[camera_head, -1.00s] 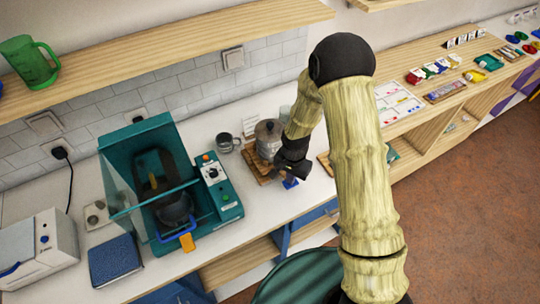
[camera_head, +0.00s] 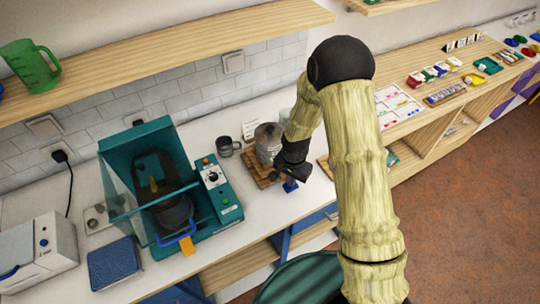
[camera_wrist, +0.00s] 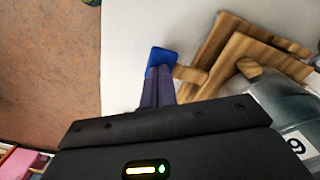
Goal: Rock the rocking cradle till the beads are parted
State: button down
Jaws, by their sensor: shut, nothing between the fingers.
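The cradle looks to be the wooden stand (camera_head: 258,175) with a grey metal pot (camera_head: 268,142) on it. A blue tab (camera_head: 290,187) sticks out at its front. In the wrist view the wooden pieces (camera_wrist: 240,50) and the blue tab (camera_wrist: 157,55) show beside the greyish vessel (camera_wrist: 280,105), labelled 9. No beads can be made out. My gripper (camera_head: 289,178) is shut and empty. In the wrist view its fingers (camera_wrist: 158,82) are together, with their tips at the blue tab; whether they touch it I cannot tell.
A teal machine (camera_head: 215,190) with a clear raised cover stands left of the stand. A grey mug (camera_head: 226,146) is close behind it. A wooden shelf (camera_head: 180,45) runs above.

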jog(key=shift+r+p, duration=0.3)
jog(key=shift+r, duration=0.4)
jog(key=shift+f, duration=0.15)
jog(key=shift+f+b, duration=1.7)
jog(key=shift+f, duration=0.35)
jog(key=shift+r+p, duration=1.5)
jog(key=shift+r, duration=0.65)
jog(key=shift+s, duration=0.1)
